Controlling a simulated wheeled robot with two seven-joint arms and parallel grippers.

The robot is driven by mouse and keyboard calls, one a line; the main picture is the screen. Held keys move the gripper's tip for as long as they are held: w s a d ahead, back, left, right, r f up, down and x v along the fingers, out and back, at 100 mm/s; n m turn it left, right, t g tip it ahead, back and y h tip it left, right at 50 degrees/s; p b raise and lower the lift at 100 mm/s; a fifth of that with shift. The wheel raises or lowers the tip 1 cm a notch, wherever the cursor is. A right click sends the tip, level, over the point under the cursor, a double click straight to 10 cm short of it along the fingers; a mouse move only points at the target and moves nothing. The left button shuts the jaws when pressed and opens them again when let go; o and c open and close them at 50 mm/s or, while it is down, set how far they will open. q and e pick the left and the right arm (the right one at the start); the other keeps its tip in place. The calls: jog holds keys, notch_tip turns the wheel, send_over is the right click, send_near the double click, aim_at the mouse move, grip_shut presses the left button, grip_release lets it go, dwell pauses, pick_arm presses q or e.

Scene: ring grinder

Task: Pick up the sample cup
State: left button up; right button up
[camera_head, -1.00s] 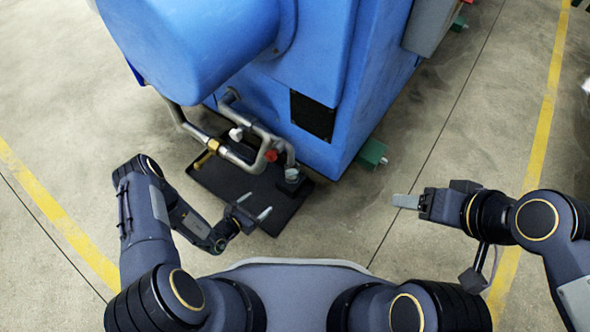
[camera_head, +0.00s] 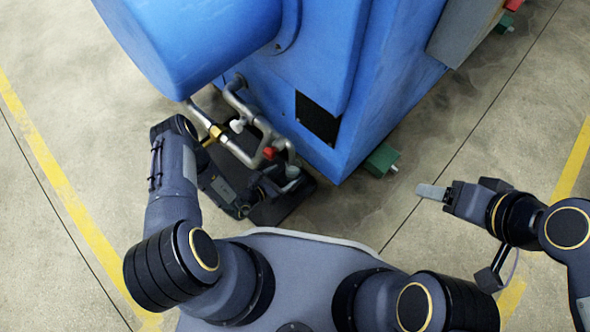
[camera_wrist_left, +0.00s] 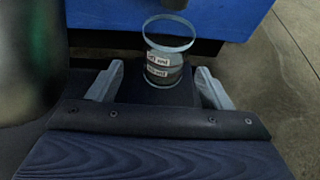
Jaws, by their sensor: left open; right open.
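The sample cup (camera_head: 292,172) is a small clear glass cup standing at the pipe outlet of the blue machine. In the left wrist view the cup (camera_wrist_left: 166,48) has white printed labels and stands upright on a dark block. My left gripper (camera_head: 279,181) is open, close to the cup. In the left wrist view its pale fingers (camera_wrist_left: 160,72) flank the lower part of the cup, with visible gaps on both sides. My right gripper (camera_head: 432,192) is on the right, above the floor and away from the cup; the gap between its fingers is hidden from this angle.
The blue machine (camera_head: 350,115) fills the top middle, with grey pipes (camera_head: 240,150) and a red-handled valve (camera_head: 270,153) close to my left arm. A black tray (camera_head: 270,213) lies below. A green foot (camera_head: 381,160) sticks out at the right. Concrete floor is open to the right.

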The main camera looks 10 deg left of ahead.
aim_at(288, 174)
pick_arm(q)
jog(key=b+x, duration=0.1)
jog(key=x, duration=0.1)
jog(key=b+x, duration=0.1)
jog(key=x, duration=0.2)
jog(key=shift+s+d+b, duration=0.2)
jog(key=shift+d+b, duration=0.1)
jog(key=shift+w+d, duration=0.3)
jog(key=shift+w, duration=0.15)
jog(key=c, duration=1.2)
